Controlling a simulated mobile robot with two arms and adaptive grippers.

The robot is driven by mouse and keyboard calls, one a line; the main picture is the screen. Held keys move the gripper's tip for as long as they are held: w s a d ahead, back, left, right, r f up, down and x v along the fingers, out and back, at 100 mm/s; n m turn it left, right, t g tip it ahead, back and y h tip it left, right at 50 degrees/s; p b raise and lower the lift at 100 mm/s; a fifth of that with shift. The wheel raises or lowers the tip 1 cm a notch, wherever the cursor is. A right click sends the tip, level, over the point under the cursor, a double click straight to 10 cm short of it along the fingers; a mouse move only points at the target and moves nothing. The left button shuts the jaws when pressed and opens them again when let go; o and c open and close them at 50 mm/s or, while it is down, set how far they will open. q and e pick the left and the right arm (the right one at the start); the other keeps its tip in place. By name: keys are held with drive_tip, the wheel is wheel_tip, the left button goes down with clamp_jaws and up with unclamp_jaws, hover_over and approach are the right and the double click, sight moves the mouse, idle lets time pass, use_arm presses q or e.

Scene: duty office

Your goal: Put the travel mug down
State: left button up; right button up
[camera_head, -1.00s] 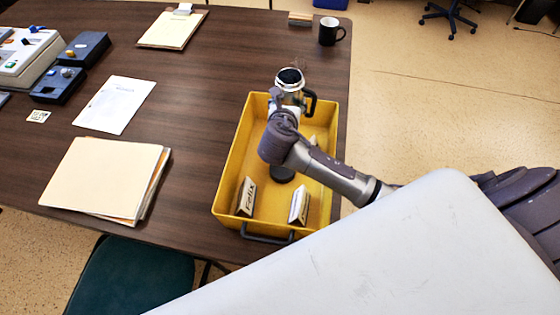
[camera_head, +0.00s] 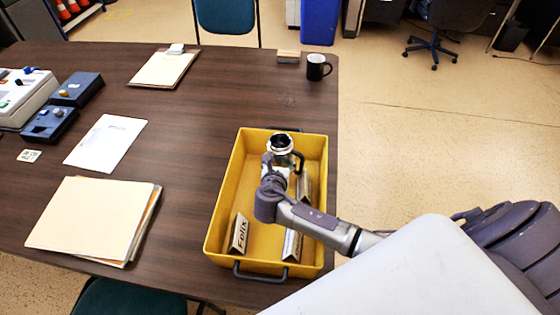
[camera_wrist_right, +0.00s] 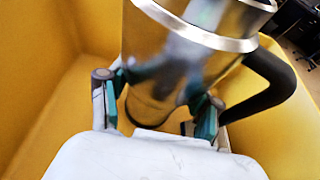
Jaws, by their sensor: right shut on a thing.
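The travel mug (camera_head: 281,146) is shiny silver steel with a dark top and a black handle. It is upright at the far end of the yellow crate (camera_head: 227,197), within its walls in the head view. My right gripper (camera_head: 275,168) is shut around the mug's body; in the right wrist view, teal-padded fingers (camera_wrist_right: 160,105) hold the steel mug (camera_wrist_right: 185,60) from both sides, its black handle at the right. Yellow walls surround it there. I cannot tell whether the mug's base touches the crate floor. My left gripper is not in view.
A black mug (camera_head: 317,68) and a wooden-backed block (camera_head: 288,56) stand at the table's back right. Folders (camera_head: 92,217), a paper sheet (camera_head: 106,142) and a clipboard (camera_head: 163,69) lie to the left.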

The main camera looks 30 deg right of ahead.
drive_tip(key=o, duration=1.1)
drive_tip(key=shift+f, duration=0.1)
drive_tip(key=shift+c, duration=0.2)
drive_tip(key=o, duration=0.3)
drive_tip(key=shift+s+a, duration=0.1)
drive_tip(key=v, duration=1.2)
